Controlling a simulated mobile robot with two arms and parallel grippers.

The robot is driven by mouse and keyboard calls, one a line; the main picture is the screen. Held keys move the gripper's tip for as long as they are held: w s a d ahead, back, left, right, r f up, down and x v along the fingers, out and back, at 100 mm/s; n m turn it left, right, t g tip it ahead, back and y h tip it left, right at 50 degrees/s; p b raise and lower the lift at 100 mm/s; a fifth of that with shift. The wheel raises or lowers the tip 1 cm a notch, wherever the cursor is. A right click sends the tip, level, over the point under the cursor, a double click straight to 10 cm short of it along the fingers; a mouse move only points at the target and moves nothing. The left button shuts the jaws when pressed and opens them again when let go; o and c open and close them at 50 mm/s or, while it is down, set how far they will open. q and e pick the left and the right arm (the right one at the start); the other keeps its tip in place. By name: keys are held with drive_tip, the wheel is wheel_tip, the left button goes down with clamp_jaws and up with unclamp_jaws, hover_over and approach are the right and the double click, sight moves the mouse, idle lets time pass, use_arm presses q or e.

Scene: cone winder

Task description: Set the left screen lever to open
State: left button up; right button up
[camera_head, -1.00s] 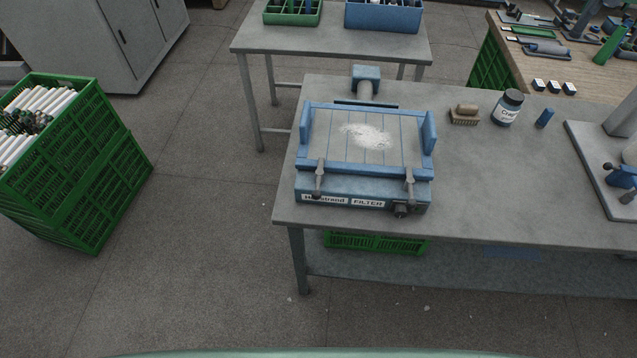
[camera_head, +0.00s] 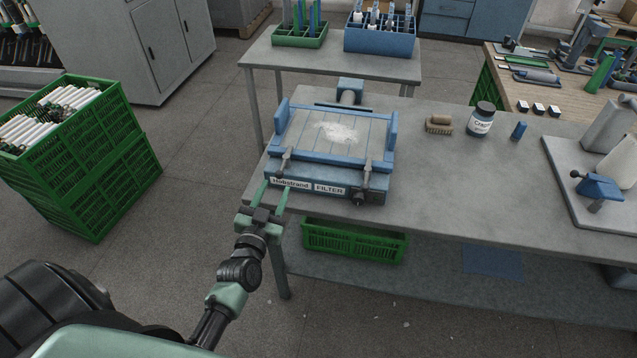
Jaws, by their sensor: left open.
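The blue filter unit (camera_head: 325,192) stands near the left front corner of the grey table, with a pale screen (camera_head: 335,135) bearing white powder on top. Its left lever (camera_head: 285,163) is a small grey handle at the front left, above the left label. A matching right lever (camera_head: 366,179) stands at the front right. My left gripper (camera_head: 271,190) is open, its two green fingers pointing up at the unit's left front, just below the left lever. I cannot tell whether a finger touches the unit. My right gripper is out of view.
A green crate (camera_head: 355,242) sits under the grey table (camera_head: 440,200). Green crates (camera_head: 120,160) of white tubes stand at the left on open floor.

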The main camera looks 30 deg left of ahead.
sight(277, 178)
use_arm(q)
drive_tip(key=x, duration=0.3)
drive_tip(key=shift+w+a+r, duration=0.25)
drive_tip(key=shift+r, duration=0.1)
drive_tip(key=x, duration=0.3)
drive_tip(key=shift+w+a+p, duration=0.1)
drive_tip(key=shift+w+p, duration=0.2)
drive_tip(key=shift+w, duration=0.45)
drive_tip(key=shift+a+f, duration=0.1)
clamp_jaws()
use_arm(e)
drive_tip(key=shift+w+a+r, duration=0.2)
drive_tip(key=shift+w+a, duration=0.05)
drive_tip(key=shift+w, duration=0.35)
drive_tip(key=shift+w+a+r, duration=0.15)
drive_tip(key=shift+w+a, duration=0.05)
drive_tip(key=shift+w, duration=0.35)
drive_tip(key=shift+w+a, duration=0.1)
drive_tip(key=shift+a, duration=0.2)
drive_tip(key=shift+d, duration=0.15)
